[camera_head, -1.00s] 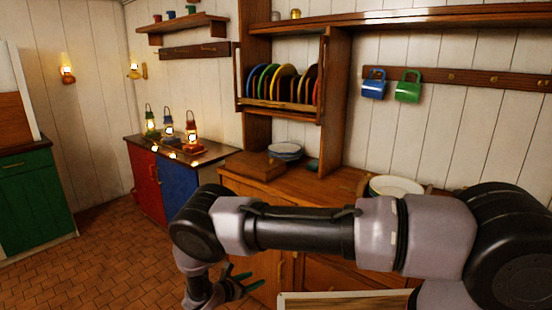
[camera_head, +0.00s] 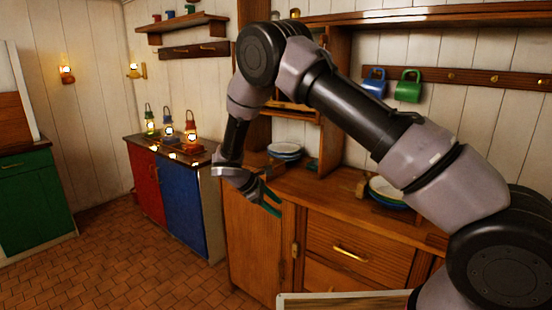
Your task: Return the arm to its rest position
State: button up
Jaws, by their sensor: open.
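My gripper (camera_head: 270,199) is at the end of my raised, bent arm, in front of the wooden dresser's counter edge. Its dark green-tipped fingers are apart and nothing shows between them. My arm rises from the lower right, bends high at the elbow, and comes down to the gripper. The upper arm and elbow hide most of the plate rack and part of the shelf.
The wooden dresser (camera_head: 330,254) holds stacked bowls (camera_head: 284,150) and a plate stack (camera_head: 388,191). Blue (camera_head: 375,82) and green (camera_head: 408,86) mugs hang on the wall. Lanterns (camera_head: 191,131) stand on the red and blue cabinet (camera_head: 180,204). The tiled floor (camera_head: 110,262) at left is clear.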

jog(key=s+d+r+m+y, duration=0.2)
jog(key=d+r+m, duration=0.3)
jog(key=r, duration=0.4)
jog(key=s+d+r+m+g+y, duration=0.1)
jog(key=s+d+r+m+y, duration=0.15)
jog(key=d+r, duration=0.5)
jog(key=s+d+r+m+y, duration=0.25)
jog(key=d+r+m, duration=0.2)
jog(key=r, duration=0.65)
jog(key=s+d+r+m+t+y, duration=0.1)
jog(key=s+d+r+m, duration=0.1)
jog(key=s, duration=0.4)
jog(key=s+d+r+m+t+y, duration=0.1)
jog(key=s+d+r+m+t, duration=0.1)
jog(key=s+d+r+m, duration=0.1)
jog(key=s+d+r+m+t, duration=0.2)
jog(key=s+r, duration=0.3)
jog(key=s, duration=0.5)
jog(key=shift+d+r+m+y, duration=0.4)
jog(key=shift+d+m, duration=0.15)
jog(key=shift+m, duration=0.35)
